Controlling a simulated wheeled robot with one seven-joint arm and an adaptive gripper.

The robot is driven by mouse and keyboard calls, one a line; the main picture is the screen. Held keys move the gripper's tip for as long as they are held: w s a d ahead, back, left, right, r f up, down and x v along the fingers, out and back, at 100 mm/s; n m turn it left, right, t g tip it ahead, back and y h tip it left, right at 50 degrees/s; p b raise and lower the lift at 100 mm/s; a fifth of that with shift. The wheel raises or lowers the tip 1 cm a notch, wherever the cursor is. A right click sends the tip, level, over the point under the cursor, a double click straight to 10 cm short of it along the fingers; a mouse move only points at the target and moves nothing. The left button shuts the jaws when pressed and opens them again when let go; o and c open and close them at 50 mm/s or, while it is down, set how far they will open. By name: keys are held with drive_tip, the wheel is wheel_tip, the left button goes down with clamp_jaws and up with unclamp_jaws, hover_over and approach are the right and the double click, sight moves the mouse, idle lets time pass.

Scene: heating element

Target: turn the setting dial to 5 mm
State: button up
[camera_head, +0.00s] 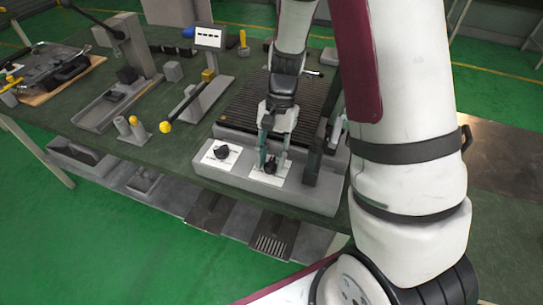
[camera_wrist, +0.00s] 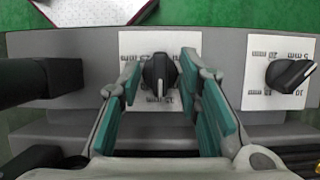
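Two black dials sit on white plates on the front face of a grey heating unit (camera_head: 315,190). One dial (camera_head: 271,166) is under my gripper (camera_head: 273,156); in the wrist view this dial (camera_wrist: 159,74) stands between the two teal fingers of my gripper (camera_wrist: 161,62). The fingers are spread, with a visible gap on each side of the dial. Its white mark points down in the wrist view. The other dial (camera_head: 221,153) is to the left in the head view and right in the wrist view (camera_wrist: 288,74), its mark pointing right.
A dark ribbed plate (camera_head: 245,105) lies behind the dials. A dark post (camera_head: 318,155) stands right of my gripper and shows at left in the wrist view (camera_wrist: 40,80). A yellow-tipped lever (camera_head: 180,115) and a white display (camera_head: 209,38) are to the left.

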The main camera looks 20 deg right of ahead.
clamp_jaws()
drive_tip(key=shift+n, duration=0.4)
drive_tip(key=n+h, duration=0.1)
drive_tip(key=n, duration=0.1)
drive_tip(key=n+g, duration=0.1)
drive_tip(key=n, duration=0.1)
drive_tip(key=shift+w+a+n+h+p, duration=0.1)
drive_tip(key=shift+n+h+p, duration=0.2)
drive_tip(key=shift+h+p, duration=0.1)
drive_tip(key=n+h, duration=0.1)
drive_tip(key=n, duration=0.2)
drive_tip(key=n+h+p, duration=0.1)
drive_tip(key=n, duration=0.2)
drive_tip(key=shift+a, duration=0.2)
drive_tip(key=n+h, duration=0.1)
drive_tip(key=n, duration=0.2)
drive_tip(key=n+t+h+p, duration=0.1)
drive_tip(key=n, duration=0.2)
drive_tip(key=shift+a+r+n+h+p, duration=0.1)
drive_tip(key=shift+n+h+p, duration=0.2)
drive_tip(key=shift+n, duration=0.1)
drive_tip(key=n+t, duration=0.1)
drive_tip(key=n, duration=0.1)
drive_tip(key=n+t+h+p, duration=0.1)
drive_tip(key=n, duration=0.2)
drive_tip(key=shift+a+n, duration=0.1)
drive_tip(key=shift+n, duration=0.2)
